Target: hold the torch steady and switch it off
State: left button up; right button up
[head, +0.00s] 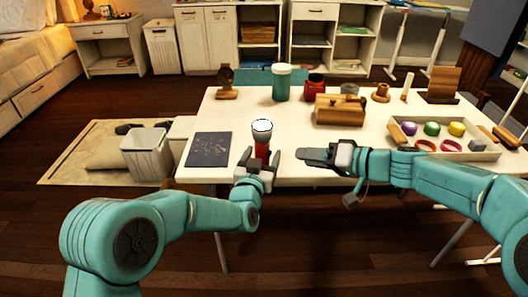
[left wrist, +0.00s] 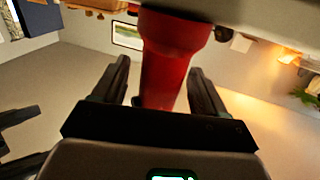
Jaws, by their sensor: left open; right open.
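In the left wrist view the red torch body (left wrist: 168,70) lies between the fingers. My left gripper (head: 258,166) is open around the torch's lower body, with gaps visible on both sides. My right gripper (head: 300,154) is open and empty, to the right of the torch and apart from it. The torch's switch cannot be made out.
A dark slate-like panel (head: 209,149) lies left of the torch. A wooden box (head: 340,110), a teal canister (head: 282,84) and a red mug (head: 315,86) stand behind. A tray (head: 484,155) with coloured balls and rings is at right.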

pick_arm(q)
jog(key=shift+x, duration=1.1)
jog(key=c, duration=1.2)
pick_arm(e)
grip_shut()
dwell(2.4)
